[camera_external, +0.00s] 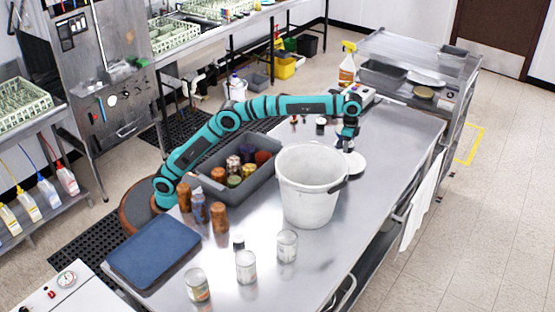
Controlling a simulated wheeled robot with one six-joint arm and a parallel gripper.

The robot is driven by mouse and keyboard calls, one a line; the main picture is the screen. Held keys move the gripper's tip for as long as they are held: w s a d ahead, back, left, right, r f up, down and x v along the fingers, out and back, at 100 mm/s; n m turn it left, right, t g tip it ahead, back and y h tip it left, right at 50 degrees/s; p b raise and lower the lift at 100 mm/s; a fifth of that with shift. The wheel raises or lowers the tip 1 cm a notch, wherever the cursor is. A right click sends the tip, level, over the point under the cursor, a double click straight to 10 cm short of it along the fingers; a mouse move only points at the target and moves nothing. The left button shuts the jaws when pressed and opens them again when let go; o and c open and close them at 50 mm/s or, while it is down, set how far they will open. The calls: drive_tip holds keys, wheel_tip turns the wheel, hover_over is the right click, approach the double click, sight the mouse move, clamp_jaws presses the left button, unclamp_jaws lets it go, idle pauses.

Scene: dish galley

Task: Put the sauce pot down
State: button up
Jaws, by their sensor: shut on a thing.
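My gripper (347,137) points down over the far right part of the steel table, just behind the white bucket. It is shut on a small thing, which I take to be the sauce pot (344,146). Little of the pot shows between the fingers and the bucket rim, and its shape is unclear.
The large white bucket (308,190) stands in front of my gripper. A grey bin (225,192) with several jars is left of it. A small dark-topped pot (320,126) stands behind. Jars and cans stand toward the front. The table's right side is clear.

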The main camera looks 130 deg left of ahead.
drive_tip(key=shift+f, duration=3.9)
drive_tip(key=shift+f, duration=0.15)
drive_tip(key=o, duration=1)
wheel_tip(320, 180, up, 11)
drive_tip(key=shift+r, duration=0.65)
drive_tip(key=shift+d+r, duration=0.1)
